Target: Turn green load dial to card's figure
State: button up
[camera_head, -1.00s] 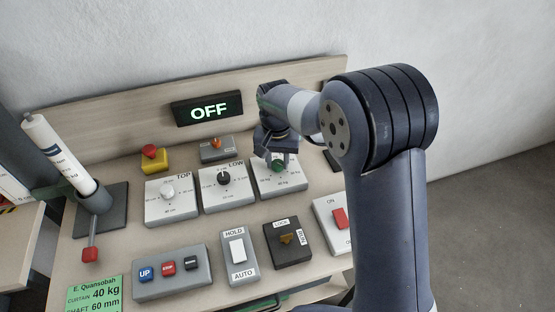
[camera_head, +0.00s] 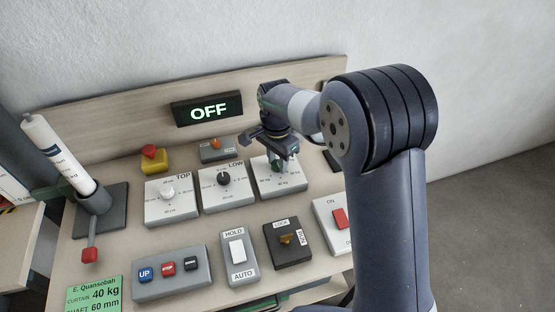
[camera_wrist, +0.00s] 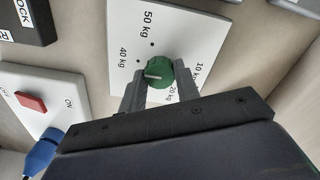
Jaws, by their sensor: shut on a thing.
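The green load dial (camera_wrist: 160,72) sits on a white-faced box (camera_wrist: 118,22) marked in kg. In the wrist view its white pointer line points left, near the 40 kg mark and slightly below its dot. The 50, 40, 20 and 10 kg labels show; the gripper hides part of the scale. My gripper (camera_wrist: 160,82) is shut on the dial, one finger on each side. In the head view my gripper (camera_head: 278,161) covers most of the dial. The green card (camera_head: 95,297) at the lower left reads curtain 40 kg and shaft 60 mm.
The TOP dial box (camera_head: 171,215) and LOW dial box (camera_head: 230,203) stand left of the load box. The display (camera_head: 208,110) behind reads OFF. A key switch (camera_head: 290,257) and a red rocker switch (camera_head: 340,218) stand in front. A yellow-based red button (camera_head: 150,152) is farther left.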

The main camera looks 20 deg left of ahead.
aim_at(277, 163)
dwell(0.4)
jog(key=o, duration=1)
jog(key=shift+c, duration=0.2)
notch_tip(277, 163, up, 11)
jog(key=shift+b, duration=0.35)
jog(key=shift+a+f, duration=0.1)
jog(key=shift+f, duration=0.1)
notch_tip(277, 163, down, 10)
jog(key=shift+f+p, duration=0.1)
jog(key=shift+p, duration=0.25)
jog(key=shift+f, duration=0.25)
